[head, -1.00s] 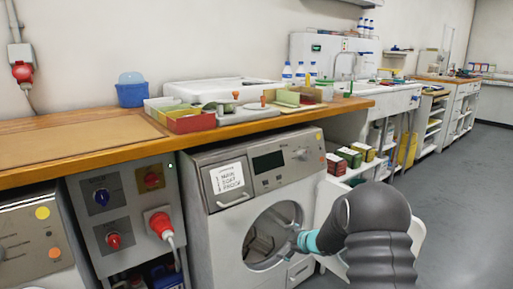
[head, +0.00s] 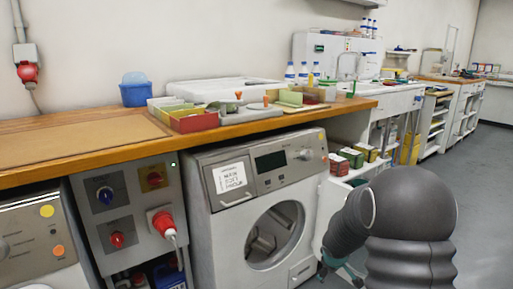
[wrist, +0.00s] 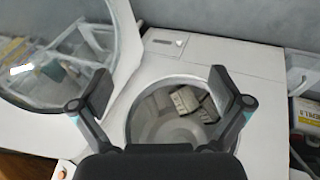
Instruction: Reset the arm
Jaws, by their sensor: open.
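My arm shows at the lower right of the head view, folded in front of the washing machine (head: 213,225). My gripper (wrist: 161,88) is open in the wrist view, with its two dark fingers spread wide and nothing between them. Beyond the fingers is the machine's round opening (wrist: 150,128), with pale blocky shapes inside that I cannot identify. In the head view the gripper end is mostly hidden behind my arm, with a little teal showing low beside the machine. The round glass door (wrist: 50,60) stands open at the left of the wrist view.
A wooden counter (head: 80,151) runs above the machine, carrying a red tray (head: 193,122), a blue tub (head: 134,92) and bottles (head: 302,73). A shelf with small boxes (head: 352,157) stands right of the machine. The grey floor (head: 485,185) is open at the right.

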